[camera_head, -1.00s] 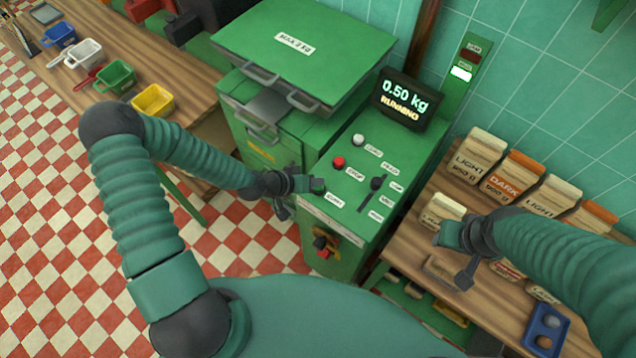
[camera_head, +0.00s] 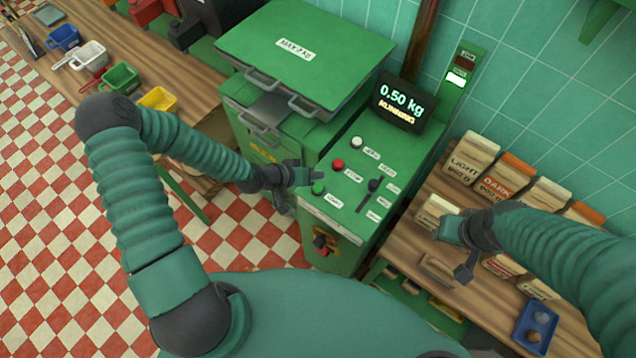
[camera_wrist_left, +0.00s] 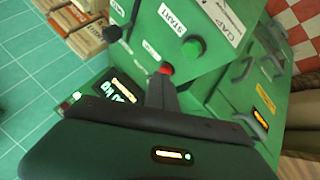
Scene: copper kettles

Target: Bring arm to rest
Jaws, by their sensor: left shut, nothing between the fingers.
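My left gripper (camera_head: 304,176) is shut and empty. In the head view it is just left of and behind the green START button (camera_head: 318,188), at the left edge of the green machine's control panel (camera_head: 345,202). In the left wrist view its dark finger (camera_wrist_left: 160,92) overlaps the area by the red STOP button (camera_wrist_left: 167,69), and the START button (camera_wrist_left: 193,48) is clear of it. My right gripper (camera_head: 452,250) hangs over the wooden table at the right; its jaw gap is not clear.
The display (camera_head: 402,104) reads 0.50 kg, RUNNING. Several LIGHT and DARK bags (camera_head: 500,180) and a blue tray (camera_head: 536,327) are on the right table. Coloured scoops (camera_head: 120,78) lie on the left bench. The checkered floor (camera_head: 60,250) at left is open.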

